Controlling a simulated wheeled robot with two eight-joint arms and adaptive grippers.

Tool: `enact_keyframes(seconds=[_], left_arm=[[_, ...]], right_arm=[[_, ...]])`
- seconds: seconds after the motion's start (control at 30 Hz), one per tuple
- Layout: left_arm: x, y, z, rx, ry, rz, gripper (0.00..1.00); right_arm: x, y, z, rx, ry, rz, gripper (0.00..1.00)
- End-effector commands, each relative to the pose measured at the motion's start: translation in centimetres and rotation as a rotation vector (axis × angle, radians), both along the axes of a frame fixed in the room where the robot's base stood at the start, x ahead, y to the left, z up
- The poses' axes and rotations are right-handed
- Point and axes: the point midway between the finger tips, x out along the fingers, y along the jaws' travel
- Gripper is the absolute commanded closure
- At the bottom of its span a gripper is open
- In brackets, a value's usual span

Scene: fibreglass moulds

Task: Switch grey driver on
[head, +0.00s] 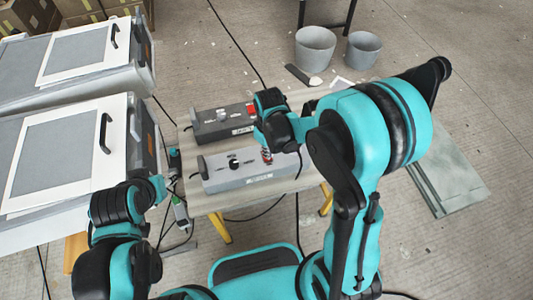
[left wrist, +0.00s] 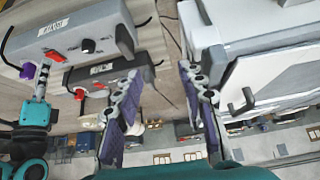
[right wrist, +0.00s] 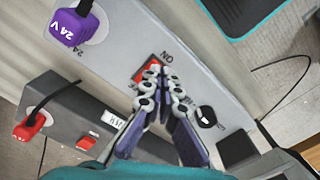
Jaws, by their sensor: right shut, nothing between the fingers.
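The grey driver (head: 230,180) is a light grey box on the small table. It shows in the right wrist view (right wrist: 200,60) with a red switch (right wrist: 147,68) beside an "ON" label, a black knob (right wrist: 206,116) and a purple 24 V plug (right wrist: 75,27). My right gripper (right wrist: 158,75) is shut and empty, its fingertips at the red switch and partly covering it. I cannot tell the switch's position or whether they touch. The driver also shows in the left wrist view (left wrist: 75,30). My left gripper (left wrist: 162,75) is open and empty, left of the table.
A darker driver (head: 215,130) with a red plug (right wrist: 28,126) stands behind the grey one on the table (head: 290,183). White-framed mould units (head: 60,165) stand at left. Two grey buckets (head: 315,50) and a flat plate (head: 445,180) are on the floor. Cables hang around the table.

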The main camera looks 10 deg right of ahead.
Motion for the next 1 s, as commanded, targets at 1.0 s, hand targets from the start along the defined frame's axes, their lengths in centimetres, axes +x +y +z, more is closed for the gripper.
enact_keyframes(seconds=[1.0], left_arm=[[0.0, 0.0, -1.2, 0.0, 0.0, 0.0, 0.6]], right_arm=[[0.0, 0.0, -1.3, 0.0, 0.0, 0.0, 1.0]])
